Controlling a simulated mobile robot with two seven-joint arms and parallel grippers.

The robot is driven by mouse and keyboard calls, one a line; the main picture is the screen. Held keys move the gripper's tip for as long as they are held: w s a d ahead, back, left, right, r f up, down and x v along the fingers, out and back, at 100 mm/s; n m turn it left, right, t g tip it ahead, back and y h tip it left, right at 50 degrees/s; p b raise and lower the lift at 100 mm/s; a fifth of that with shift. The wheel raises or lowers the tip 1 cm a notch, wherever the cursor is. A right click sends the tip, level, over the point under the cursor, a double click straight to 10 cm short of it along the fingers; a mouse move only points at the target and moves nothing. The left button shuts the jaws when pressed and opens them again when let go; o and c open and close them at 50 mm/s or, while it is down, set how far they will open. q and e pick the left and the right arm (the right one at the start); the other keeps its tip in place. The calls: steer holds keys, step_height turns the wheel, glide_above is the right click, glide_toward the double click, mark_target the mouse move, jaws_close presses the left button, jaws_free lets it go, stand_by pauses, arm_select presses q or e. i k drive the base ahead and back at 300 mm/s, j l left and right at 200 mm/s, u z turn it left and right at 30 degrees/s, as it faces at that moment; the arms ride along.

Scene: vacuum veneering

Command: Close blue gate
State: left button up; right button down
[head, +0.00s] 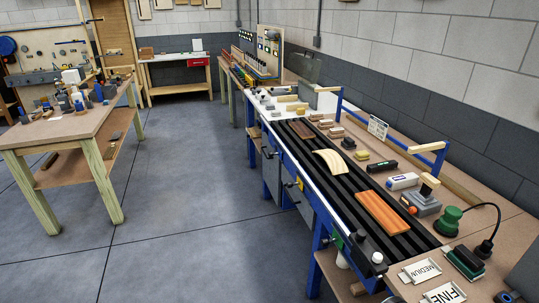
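No part is clearly recognisable as a gate. The likeliest blue parts are a blue upright bracket (438,162) with a pale wooden bar on the wall side of the long bench, and a similar blue bracket (339,105) with a pale bar farther back. Both stand upright above the bench top. I cannot tell whether they are joined as one frame. The long bench (316,212) has a blue frame below a black slatted bed (350,195). Neither of my grippers is in view.
On the slatted bed lie a reddish-brown board (382,212) and a curved pale piece (330,162). Sanding tools, including a green sander (447,220), crowd the wall side. A wooden workbench (75,130) stands at left. The grey floor (190,210) between the benches is clear.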

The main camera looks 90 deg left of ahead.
mark_target(274, 154)
steer(key=u, duration=2.9)
steer(key=i+z, duration=0.1)
steer(key=z, duration=0.55)
steer(key=i+j+z, duration=0.6)
steer(key=j+z, duration=0.15)
steer(key=j, duration=0.15)
steer(key=i+j, duration=0.15)
steer(key=j, duration=0.2)
steer(key=i+j+z, duration=0.1)
steer(key=j, duration=0.2)
steer(key=i+j, duration=0.15)
steer(key=j, duration=0.2)
steer(key=i+j+z, duration=0.1)
steer(key=j, duration=0.25)
steer(key=i+j, duration=0.2)
steer(key=j, duration=0.15)
steer(key=i+j+z, duration=0.1)
steer(key=j, duration=0.25)
